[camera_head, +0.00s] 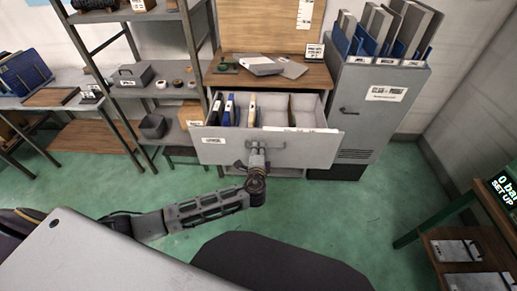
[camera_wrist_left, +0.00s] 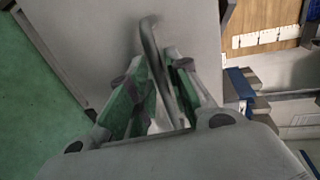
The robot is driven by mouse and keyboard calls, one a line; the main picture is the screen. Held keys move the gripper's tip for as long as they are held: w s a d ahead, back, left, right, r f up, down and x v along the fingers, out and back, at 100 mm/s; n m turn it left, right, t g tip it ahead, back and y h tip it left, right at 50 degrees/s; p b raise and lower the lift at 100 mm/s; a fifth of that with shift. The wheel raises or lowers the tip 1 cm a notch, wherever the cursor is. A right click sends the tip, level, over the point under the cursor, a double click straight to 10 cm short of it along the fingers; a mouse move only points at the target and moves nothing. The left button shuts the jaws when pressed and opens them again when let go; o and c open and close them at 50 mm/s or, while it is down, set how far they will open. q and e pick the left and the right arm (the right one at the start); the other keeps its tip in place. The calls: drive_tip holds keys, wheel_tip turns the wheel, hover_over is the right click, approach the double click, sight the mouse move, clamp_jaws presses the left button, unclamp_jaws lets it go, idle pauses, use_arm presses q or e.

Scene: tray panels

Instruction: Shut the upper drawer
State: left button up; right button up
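The upper drawer (camera_head: 215,150) of the grey cabinet under the wooden top stands pulled out, with its grey front facing me. Blue, black and yellow binders stand in its left part, and its right part looks mostly empty. My left gripper (camera_head: 257,158) is at the middle of the drawer front, at the handle (camera_head: 280,145). In the left wrist view, the handle bar (camera_wrist_left: 150,40) runs between the two fingers of my left gripper (camera_wrist_left: 160,75), which have closed in on it. My right gripper is not in view.
A tall grey cabinet (camera_head: 352,125) with binders on top stands right of the drawer. A metal shelf rack (camera_head: 140,90) stands to the left. A dark seat-like shape (camera_head: 280,265) is at the near middle. Green floor (camera_head: 340,215) is free in front of the drawer.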

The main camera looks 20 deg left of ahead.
use_arm(q)
drive_tip(key=shift+w+a+f, duration=0.15)
drive_tip(key=shift+w, duration=0.45)
clamp_jaws()
